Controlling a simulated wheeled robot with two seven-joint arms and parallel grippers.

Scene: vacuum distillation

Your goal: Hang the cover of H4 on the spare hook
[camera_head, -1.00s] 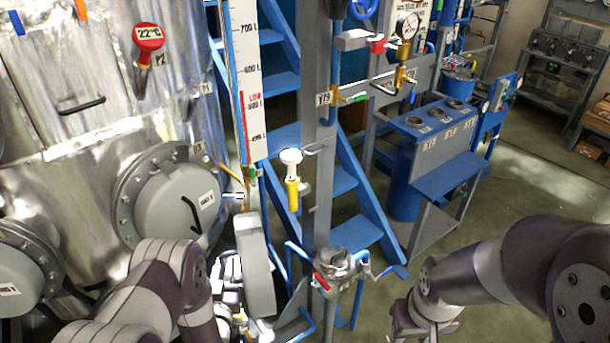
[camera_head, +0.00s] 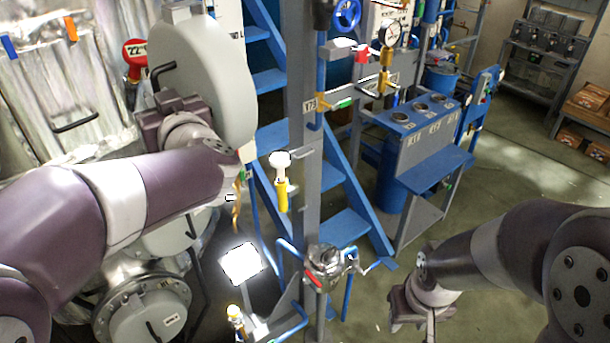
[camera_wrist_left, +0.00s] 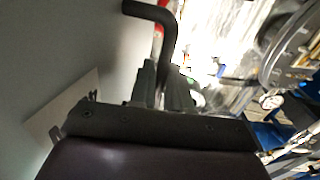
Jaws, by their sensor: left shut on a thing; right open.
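A large grey round cover (camera_head: 215,65) is held up in front of the tank at the upper left. Its black bent handle (camera_head: 160,72) shows at the cover's left edge and also in the left wrist view (camera_wrist_left: 160,18). My left gripper (camera_wrist_left: 162,85) is shut on that handle; in the head view its fingers are mostly hidden by the wrist. A small grey hook-like bracket (camera_head: 304,152) sticks out from the grey post (camera_head: 299,110), right of the cover and apart from it. My right gripper (camera_head: 430,322) is open and empty, low at the right.
A white-and-yellow tool (camera_head: 281,180) hangs beside the post. Blue stairs (camera_head: 345,227) stand behind it, and a metal vessel (camera_head: 325,262) below. Another grey round hatch (camera_head: 145,318) is at the lower left.

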